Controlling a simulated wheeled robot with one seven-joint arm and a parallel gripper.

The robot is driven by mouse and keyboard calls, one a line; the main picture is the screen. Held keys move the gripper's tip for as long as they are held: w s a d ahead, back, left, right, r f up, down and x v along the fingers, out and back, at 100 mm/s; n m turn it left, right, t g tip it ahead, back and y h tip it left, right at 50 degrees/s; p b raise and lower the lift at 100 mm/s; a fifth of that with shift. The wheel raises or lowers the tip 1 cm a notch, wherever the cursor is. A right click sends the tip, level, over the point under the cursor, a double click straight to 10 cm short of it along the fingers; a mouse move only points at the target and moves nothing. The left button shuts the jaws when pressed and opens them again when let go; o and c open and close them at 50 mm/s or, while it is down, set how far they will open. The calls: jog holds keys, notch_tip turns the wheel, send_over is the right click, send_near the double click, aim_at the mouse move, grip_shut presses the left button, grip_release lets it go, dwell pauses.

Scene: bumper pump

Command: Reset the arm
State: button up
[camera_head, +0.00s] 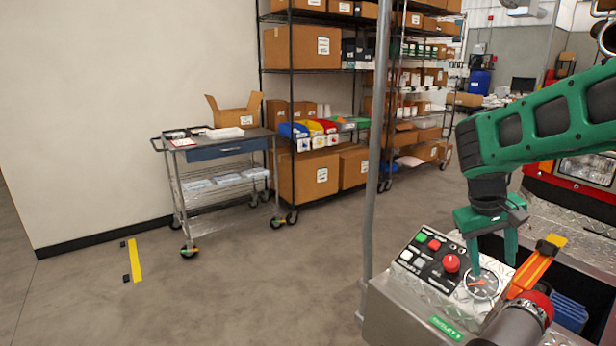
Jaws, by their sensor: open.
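My gripper (493,255) is green and hangs from my green and black arm at the right. Its two fingers point down, apart and empty, over the right part of the control panel (425,262). The panel holds a red knob (451,263), several small coloured buttons and a round gauge (482,285). The fingertips appear just above the gauge; whether they touch the panel I cannot tell. My arm reaches in from the right edge and hides part of what lies behind it.
A grey vertical pole (374,160) stands left of the panel. A cart (215,175) and loaded shelves (318,110) stand behind.

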jog(key=s+f+m+y, duration=0.1)
jog(key=s+m+y, duration=0.1)
jog(key=s, duration=1.1)
jog(key=s+f+m+y, duration=0.2)
jog(key=s+m, duration=0.1)
jog(key=s, duration=0.9)
jog(key=shift+s+a+m+g, duration=0.3)
jog(key=shift+s+a, duration=0.1)
jog(key=shift+w+f, duration=0.2)
jog(key=shift+w, duration=0.45)
dwell(2.3)
